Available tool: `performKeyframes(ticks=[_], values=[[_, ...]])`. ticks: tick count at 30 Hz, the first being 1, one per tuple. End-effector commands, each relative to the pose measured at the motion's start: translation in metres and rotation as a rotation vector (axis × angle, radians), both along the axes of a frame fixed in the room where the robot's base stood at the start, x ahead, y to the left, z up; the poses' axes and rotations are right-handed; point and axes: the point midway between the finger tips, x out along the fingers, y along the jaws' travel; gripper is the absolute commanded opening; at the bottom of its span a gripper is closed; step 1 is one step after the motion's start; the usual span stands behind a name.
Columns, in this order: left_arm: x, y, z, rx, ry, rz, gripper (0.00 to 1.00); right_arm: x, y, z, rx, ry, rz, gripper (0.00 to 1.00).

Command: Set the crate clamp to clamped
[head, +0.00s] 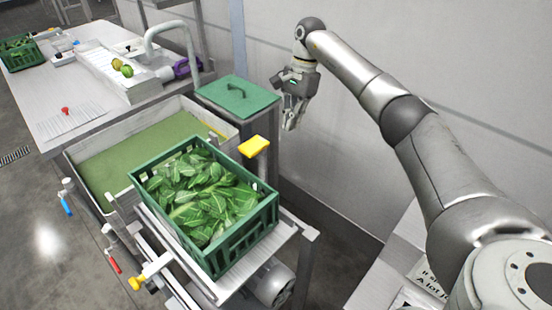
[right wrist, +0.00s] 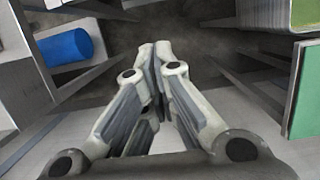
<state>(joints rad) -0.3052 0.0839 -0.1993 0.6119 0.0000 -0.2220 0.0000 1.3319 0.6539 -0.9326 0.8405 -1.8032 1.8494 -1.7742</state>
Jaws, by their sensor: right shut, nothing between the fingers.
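The green crate (head: 206,205) full of leafy greens stands on a metal stand beside the wash basin. A yellow pad (head: 254,147) on a grey post is at the crate's far right corner; it looks like part of the crate clamp, but I cannot tell its setting. A yellow knob (head: 150,271) sits at the stand's front left. My right gripper (head: 290,126) hangs near the wall, behind and right of the yellow pad, apart from it. Its fingers (right wrist: 160,48) are shut and empty in the right wrist view. My left gripper is not in view.
The basin (head: 110,165) with green water lies left of the crate. Blue (head: 66,206) and red (head: 113,262) handles stick out at the front. A blue cylinder (right wrist: 65,47) shows in the right wrist view.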

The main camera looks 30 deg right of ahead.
Motion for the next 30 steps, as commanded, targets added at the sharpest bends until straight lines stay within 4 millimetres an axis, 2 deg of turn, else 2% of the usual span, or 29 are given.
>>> performKeyframes(ticks=[6, 14, 20, 30], values=[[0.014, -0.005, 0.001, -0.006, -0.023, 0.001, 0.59, 0.000, 0.000, -0.001, 0.000, 0.000, 0.000, 0.00], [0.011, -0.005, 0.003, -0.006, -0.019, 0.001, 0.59, -0.001, 0.001, -0.006, 0.000, 0.002, 0.000, 0.00], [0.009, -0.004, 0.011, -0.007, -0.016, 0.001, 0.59, -0.004, 0.008, -0.032, 0.000, 0.005, 0.001, 0.00], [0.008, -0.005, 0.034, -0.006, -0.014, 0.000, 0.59, -0.010, 0.026, -0.099, 0.002, 0.005, 0.001, 0.00]])
